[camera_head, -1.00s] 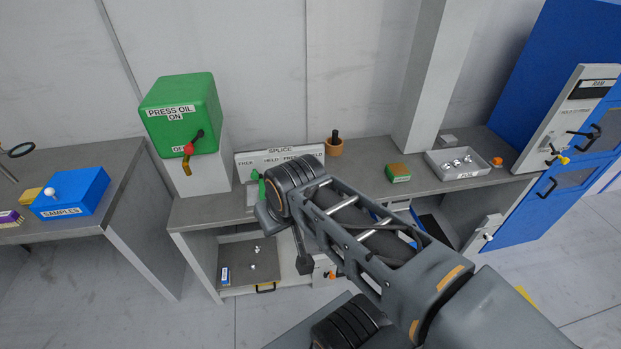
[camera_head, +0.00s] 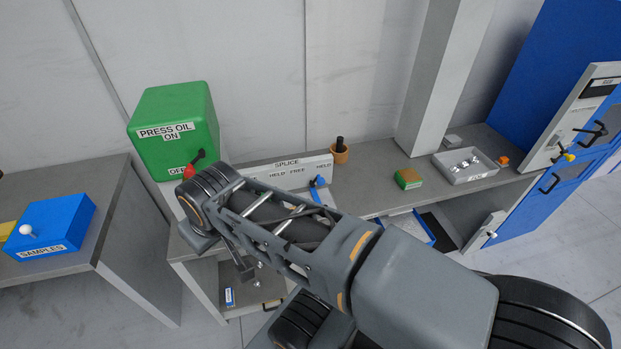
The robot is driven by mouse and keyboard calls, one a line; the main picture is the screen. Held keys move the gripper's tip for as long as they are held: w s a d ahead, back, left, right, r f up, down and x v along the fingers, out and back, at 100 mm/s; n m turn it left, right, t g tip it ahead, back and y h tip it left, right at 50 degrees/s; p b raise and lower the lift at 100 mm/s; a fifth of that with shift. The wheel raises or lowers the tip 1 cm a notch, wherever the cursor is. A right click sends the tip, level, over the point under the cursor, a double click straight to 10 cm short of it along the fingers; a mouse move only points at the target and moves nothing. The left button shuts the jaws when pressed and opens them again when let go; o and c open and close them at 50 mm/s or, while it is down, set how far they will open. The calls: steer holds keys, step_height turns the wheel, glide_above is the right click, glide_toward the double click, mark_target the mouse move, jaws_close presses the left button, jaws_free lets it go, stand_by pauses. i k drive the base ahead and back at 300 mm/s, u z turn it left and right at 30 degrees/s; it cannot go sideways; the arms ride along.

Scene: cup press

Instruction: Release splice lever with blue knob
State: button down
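The white splice panel (camera_head: 300,172) stands at the back of the grey bench, with HELD and FREE labels partly covered by my arm. The lever with the blue knob (camera_head: 318,181) shows in front of the panel's right half, just behind my arm. Its knob is below and between the right-hand FREE and HELD labels; its exact setting is hard to tell. The panel's left part is hidden behind my arm. I cannot make out my gripper or its fingertips; only my arm links show, crossing from lower right to the middle left.
A brown pot (camera_head: 339,153), a green-brown block (camera_head: 408,179) and a metal tray (camera_head: 465,166) stand to the right. A blue samples box (camera_head: 45,228) is on the left table.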

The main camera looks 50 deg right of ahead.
mark_target(320, 181)
steer(key=u, duration=0.4)
steer(key=k, duration=1.15)
steer(key=z, duration=1.25)
steer(key=i, duration=0.5)
steer(key=z, duration=0.05)
